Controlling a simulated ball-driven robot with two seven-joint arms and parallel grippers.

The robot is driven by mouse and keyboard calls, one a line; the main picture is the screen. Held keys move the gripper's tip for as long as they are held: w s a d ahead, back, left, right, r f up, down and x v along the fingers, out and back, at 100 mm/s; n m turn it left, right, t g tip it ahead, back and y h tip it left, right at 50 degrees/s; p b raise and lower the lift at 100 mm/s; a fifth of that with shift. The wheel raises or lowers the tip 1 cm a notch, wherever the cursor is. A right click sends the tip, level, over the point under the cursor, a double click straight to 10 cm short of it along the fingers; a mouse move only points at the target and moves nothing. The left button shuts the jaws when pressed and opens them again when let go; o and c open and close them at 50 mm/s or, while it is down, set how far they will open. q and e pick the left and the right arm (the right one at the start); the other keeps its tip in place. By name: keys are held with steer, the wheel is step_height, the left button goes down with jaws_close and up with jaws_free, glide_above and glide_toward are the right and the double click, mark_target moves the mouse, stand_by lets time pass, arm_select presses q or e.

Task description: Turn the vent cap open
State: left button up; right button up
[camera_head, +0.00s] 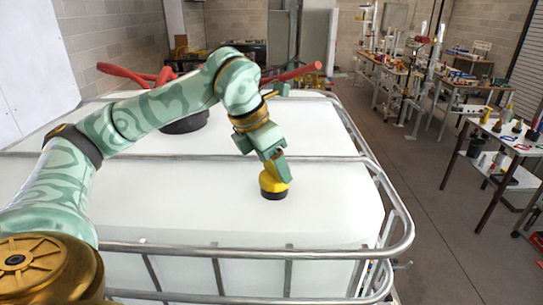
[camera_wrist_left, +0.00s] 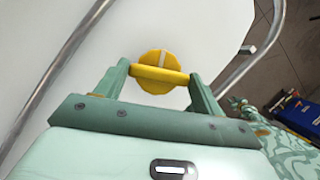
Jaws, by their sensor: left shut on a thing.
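The yellow vent cap (camera_head: 273,186) sits on a dark base on top of the white tank (camera_head: 180,205), near its front right part. In the left wrist view the vent cap (camera_wrist_left: 160,60) shows as a round yellow disc with a pale line and a raised yellow bar across it. My left gripper (camera_head: 276,168) reaches down onto the cap from above. In the left wrist view my left gripper (camera_wrist_left: 160,75) has one finger at each end of the bar and is shut on it. My right gripper is not in view.
Metal cage rails (camera_head: 250,252) run around and across the tank top. A large dark lid (camera_head: 185,123) and a red lever (camera_head: 290,73) are farther back, partly behind my left arm. Cluttered workbenches (camera_head: 503,138) stand at the right, with open floor between.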

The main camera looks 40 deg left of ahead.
arm_select(q)
steer(key=n+y+p, duration=0.1)
steer(key=n, duration=0.2)
steer(key=n+y+p, duration=0.1)
steer(key=n+p, duration=0.1)
steer(key=n, duration=0.1)
steer(key=shift+d+r+y, duration=0.15)
steer(key=shift+y, duration=0.15)
steer(key=n+p, duration=0.1)
steer(key=n, duration=0.1)
steer(key=n+y+p, duration=0.1)
steer(key=n, duration=0.2)
steer(key=shift+w+d+g+y, duration=0.1)
steer(key=shift+g+y, duration=0.2)
steer(key=shift+g, duration=0.1)
steer(key=shift+n, duration=0.4)
steer(key=o, duration=1)
steer(key=v, duration=1.6)
steer(key=shift+w+d, duration=0.1)
steer(key=shift+d, duration=0.05)
